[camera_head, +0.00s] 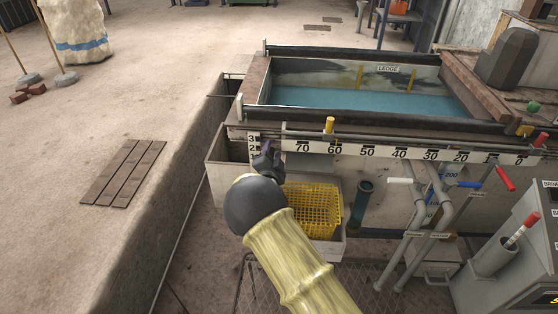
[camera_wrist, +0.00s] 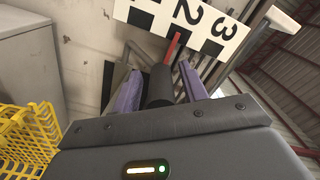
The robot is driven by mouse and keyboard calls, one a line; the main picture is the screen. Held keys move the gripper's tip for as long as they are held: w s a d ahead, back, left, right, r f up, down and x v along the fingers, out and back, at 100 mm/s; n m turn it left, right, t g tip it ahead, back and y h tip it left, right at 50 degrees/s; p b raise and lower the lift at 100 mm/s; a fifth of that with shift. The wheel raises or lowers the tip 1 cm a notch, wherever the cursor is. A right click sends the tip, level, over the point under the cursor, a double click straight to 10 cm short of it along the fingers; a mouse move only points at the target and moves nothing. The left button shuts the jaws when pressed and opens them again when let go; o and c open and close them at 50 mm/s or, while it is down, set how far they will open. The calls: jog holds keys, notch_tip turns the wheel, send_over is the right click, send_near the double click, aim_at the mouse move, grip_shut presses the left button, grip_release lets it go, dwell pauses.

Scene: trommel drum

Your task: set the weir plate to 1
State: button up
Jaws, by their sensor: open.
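The weir scale (camera_head: 253,142), a small white plate with black numerals, is at the tank's left front corner. In the wrist view, the scale (camera_wrist: 205,35) shows a 2 and a 3 at the top, with the rest cut off. A thin red pointer (camera_wrist: 173,48) ends just below the 2. A dark cylindrical handle (camera_wrist: 160,86) stands below the pointer, between my fingers. My gripper (camera_head: 267,151) is open at the scale; the wrist view shows its two purple fingers (camera_wrist: 160,92) on either side of the handle. I cannot tell whether they touch it. The weir plate itself is not clearly visible.
A yellow basket (camera_head: 318,208) sits below and right of my gripper. A long numbered ruler (camera_head: 400,152) with a yellow marker (camera_head: 329,125) runs along the tank front. Pipes with blue (camera_head: 470,184) and red (camera_head: 504,178) handles stand to the right. Open floor lies left.

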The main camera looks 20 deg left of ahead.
jog(key=p+v, duration=0.5)
jog(key=v, duration=1.2)
jog(key=shift+s, duration=0.15)
jog(key=shift+a+f, duration=0.1)
jog(key=shift+s+d+n+b, duration=0.1)
jog(key=shift+d+n+b, duration=0.35)
jog(key=shift+n+b, duration=0.8)
jog(key=shift+s+d+n+b, duration=0.15)
jog(key=shift+d+n+b, duration=0.4)
jog(key=shift+n, duration=1.25)
jog(key=shift+s+d+n+b, duration=0.1)
jog(key=shift+d+n+b, duration=0.25)
jog(key=shift+n+b, duration=0.9)
jog(key=shift+n+p, duration=0.3)
